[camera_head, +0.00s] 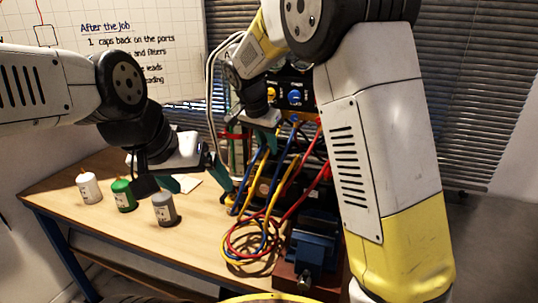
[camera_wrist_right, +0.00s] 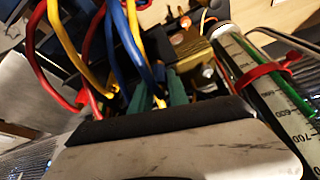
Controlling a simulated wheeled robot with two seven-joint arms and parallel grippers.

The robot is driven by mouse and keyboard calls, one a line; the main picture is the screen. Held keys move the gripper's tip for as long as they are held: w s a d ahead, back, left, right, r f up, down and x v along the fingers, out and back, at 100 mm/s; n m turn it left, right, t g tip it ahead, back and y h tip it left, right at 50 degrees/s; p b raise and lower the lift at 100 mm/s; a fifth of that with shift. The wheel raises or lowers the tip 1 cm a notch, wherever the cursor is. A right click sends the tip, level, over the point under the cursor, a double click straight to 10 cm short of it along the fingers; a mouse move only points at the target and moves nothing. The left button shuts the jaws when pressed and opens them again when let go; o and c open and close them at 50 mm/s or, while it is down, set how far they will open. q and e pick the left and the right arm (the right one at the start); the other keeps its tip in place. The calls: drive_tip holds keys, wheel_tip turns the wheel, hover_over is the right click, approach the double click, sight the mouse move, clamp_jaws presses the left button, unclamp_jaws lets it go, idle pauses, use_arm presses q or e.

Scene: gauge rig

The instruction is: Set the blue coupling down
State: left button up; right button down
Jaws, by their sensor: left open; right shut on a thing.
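My right gripper (camera_head: 268,142) is in front of the gauge rig, with its green fingers pointing down among the hoses. In the right wrist view its fingers (camera_wrist_right: 160,92) are shut at the end of a blue hose (camera_wrist_right: 133,40). The blue coupling at that end is mostly hidden between the fingers; I cannot tell whether it touches anything below. My left gripper (camera_head: 197,184) is open and empty above the table, left of the hoses and behind the grey bottle (camera_head: 164,209).
White (camera_head: 89,188) and green (camera_head: 123,195) bottles stand on the table (camera_head: 110,232) at the left. Red, yellow and blue hoses coil beside a blue vise (camera_head: 312,246). A graduated tube (camera_wrist_right: 262,85) stands close beside my right gripper.

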sight(266, 149)
drive_tip(key=shift+f, duration=1.7)
drive_tip(key=c, duration=1.3)
unclamp_jaws()
drive_tip(key=shift+f, duration=0.15)
